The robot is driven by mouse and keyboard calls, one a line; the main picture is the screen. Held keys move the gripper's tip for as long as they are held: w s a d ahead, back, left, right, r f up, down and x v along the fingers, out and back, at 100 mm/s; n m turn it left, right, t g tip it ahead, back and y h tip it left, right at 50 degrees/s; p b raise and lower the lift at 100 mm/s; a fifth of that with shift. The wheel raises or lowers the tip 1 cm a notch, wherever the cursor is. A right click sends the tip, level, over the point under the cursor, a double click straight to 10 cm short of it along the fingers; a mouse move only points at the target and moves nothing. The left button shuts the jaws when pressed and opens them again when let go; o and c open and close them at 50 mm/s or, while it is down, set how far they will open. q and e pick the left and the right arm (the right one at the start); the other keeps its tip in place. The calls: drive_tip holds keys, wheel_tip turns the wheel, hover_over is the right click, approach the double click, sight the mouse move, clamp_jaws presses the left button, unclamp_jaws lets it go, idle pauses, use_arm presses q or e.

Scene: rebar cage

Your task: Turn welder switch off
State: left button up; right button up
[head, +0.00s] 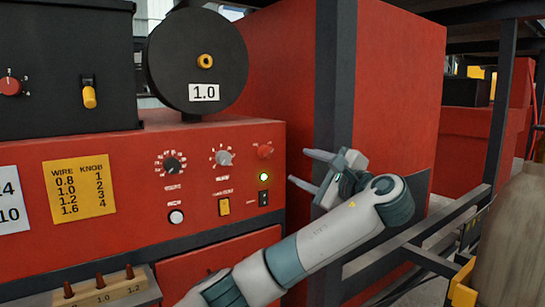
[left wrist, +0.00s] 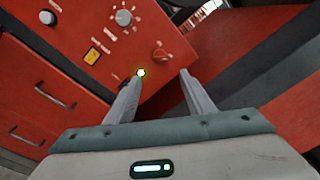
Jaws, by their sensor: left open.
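The red welder front (head: 130,200) fills the left of the head view. A small black switch (head: 264,198) sits low at its right end, under a lit green lamp (head: 264,177). A yellow rocker switch (head: 224,207) is left of it and also shows in the left wrist view (left wrist: 92,56). My left gripper (head: 298,167) is open and empty, right of the panel's edge, its fingers pointing left towards it. In the left wrist view the lit lamp (left wrist: 141,73) is by the left fingertip; the black switch seems hidden behind that finger.
A red knob (left wrist: 162,53) lies just beyond the fingertips; two dials (head: 172,163) are further left. A black wire reel (head: 197,60) stands on top. A dark upright post (head: 335,80) and a red cabinet (head: 400,90) stand behind my left arm.

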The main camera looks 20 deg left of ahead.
use_arm(q)
drive_tip(key=p, duration=0.7)
approach(269, 154)
drive_tip(key=x, duration=0.7)
drive_tip(key=shift+w+a+r, duration=0.2)
drive_tip(key=shift+w+a, duration=0.05)
drive_tip(key=shift+w, duration=0.1)
drive_tip(key=shift+x, duration=0.85)
drive_tip(key=shift+f, duration=0.15)
use_arm(e)
wheel_tip(269, 154, up, 7)
drive_tip(key=a, duration=0.1)
drive_tip(key=shift+a, duration=0.15)
use_arm(q)
drive_tip(key=shift+c, duration=0.7)
use_arm(e)
drive_tip(key=shift+r, duration=0.1)
use_arm(q)
drive_tip(key=c, duration=0.9)
use_arm(e)
drive_tip(key=shift+d, duration=0.25)
